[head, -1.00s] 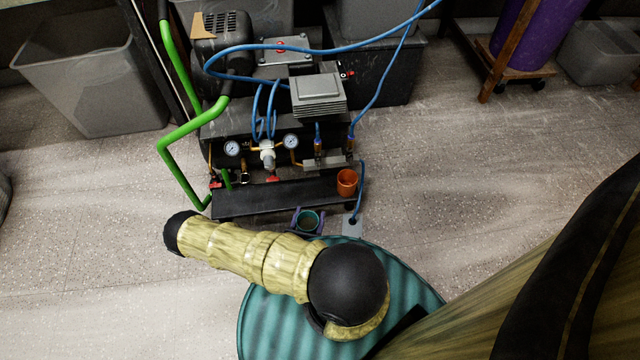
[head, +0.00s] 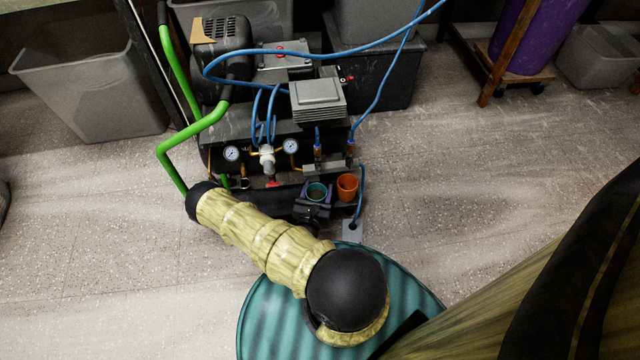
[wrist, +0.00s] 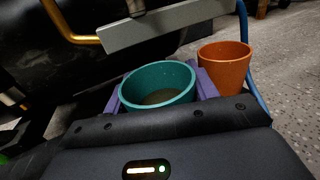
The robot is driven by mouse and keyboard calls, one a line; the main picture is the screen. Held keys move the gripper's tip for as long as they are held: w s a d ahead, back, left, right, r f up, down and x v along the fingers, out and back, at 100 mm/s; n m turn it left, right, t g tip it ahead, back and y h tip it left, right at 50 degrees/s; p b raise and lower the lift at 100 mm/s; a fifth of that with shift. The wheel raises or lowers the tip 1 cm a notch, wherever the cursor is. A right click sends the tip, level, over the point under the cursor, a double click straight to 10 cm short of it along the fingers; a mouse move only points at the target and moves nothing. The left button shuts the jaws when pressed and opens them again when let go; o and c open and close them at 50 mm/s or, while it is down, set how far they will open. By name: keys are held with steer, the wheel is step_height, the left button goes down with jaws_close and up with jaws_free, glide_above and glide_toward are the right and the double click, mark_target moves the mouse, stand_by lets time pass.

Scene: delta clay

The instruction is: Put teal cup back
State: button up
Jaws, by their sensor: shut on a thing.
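The teal cup (head: 317,191) is held upright between the purple fingers of my gripper (head: 316,193). In the wrist view the teal cup (wrist: 158,86) shows its round rim and a dark inside, with a purple finger on each side of it. My gripper (wrist: 160,92) is shut on the cup. The cup is at the compressor's black front shelf, just left of an orange cup (head: 347,187). Its base is hidden, so I cannot tell whether it touches the shelf.
The orange cup also shows in the wrist view (wrist: 224,68), close to the right finger. A grey metal bar (wrist: 170,25) and blue hose (head: 361,190) are near. The compressor (head: 262,130) stands behind. A teal drum top (head: 270,315) is below my arm.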

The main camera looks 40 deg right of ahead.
mark_target(319, 190)
steer(key=x, duration=0.3)
steer(key=shift+w+d, duration=0.15)
steer(key=shift+d, duration=0.05)
steer(key=shift+f+b, duration=0.7)
steer(key=shift+w+f, duration=0.1)
steer(key=shift+f, duration=0.05)
steer(key=shift+a, duration=0.15)
steer(key=shift+s+d, duration=0.2)
steer(key=o, duration=0.8)
